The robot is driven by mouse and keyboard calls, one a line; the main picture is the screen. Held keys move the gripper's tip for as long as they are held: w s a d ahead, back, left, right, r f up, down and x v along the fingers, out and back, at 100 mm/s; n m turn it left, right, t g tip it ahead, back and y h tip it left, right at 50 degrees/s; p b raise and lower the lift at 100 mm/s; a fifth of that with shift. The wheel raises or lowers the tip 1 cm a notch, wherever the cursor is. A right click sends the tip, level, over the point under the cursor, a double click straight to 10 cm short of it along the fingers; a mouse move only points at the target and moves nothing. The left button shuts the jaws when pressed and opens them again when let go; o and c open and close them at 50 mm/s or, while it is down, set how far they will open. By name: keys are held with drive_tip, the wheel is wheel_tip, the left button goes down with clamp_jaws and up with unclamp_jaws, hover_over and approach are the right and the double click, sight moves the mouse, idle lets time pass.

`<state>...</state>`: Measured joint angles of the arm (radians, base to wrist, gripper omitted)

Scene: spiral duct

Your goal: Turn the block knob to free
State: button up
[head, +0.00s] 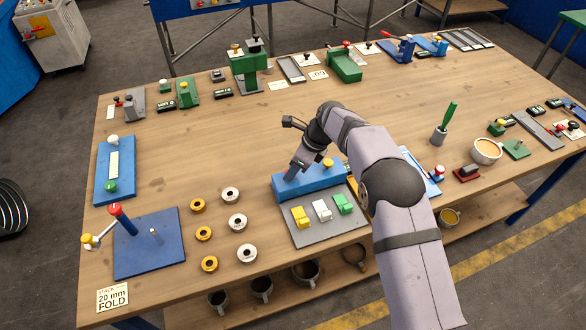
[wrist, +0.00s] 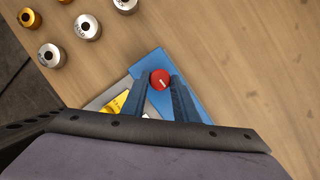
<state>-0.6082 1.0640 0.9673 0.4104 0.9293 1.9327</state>
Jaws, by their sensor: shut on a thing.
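A blue block (head: 318,181) stands in the middle of the table behind a grey plate. In the wrist view, a round red knob (wrist: 160,79) with a short white mark sits on the blue block (wrist: 151,61). My gripper (head: 291,176) is over the left end of the block and hides this knob in the head view. In the wrist view, my gripper (wrist: 160,82) has one finger on each side of the red knob and is shut on it. A yellow knob (head: 328,163) stands at the block's right end.
The grey plate (head: 322,233) in front carries a yellow piece (head: 300,216), a white piece (head: 322,210) and a green piece (head: 343,203). Several gold and silver rings lie to the left, including a silver one (head: 237,222). A blue plate with posts (head: 150,258) stands further left. Bare table lies behind.

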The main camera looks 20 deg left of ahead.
drive_tip(key=shift+w+n+g+p, duration=0.2)
drive_tip(key=shift+n+g+p, duration=0.35)
drive_tip(key=shift+n, duration=1.45)
drive_tip(key=shift+g, duration=0.25)
drive_tip(key=o, duration=1)
drive_tip(key=shift+o, duration=0.2)
drive_tip(key=b+v, duration=0.2)
drive_tip(key=v, duration=0.5)
drive_tip(key=shift+r, duration=0.25)
drive_tip(key=shift+c, duration=0.2)
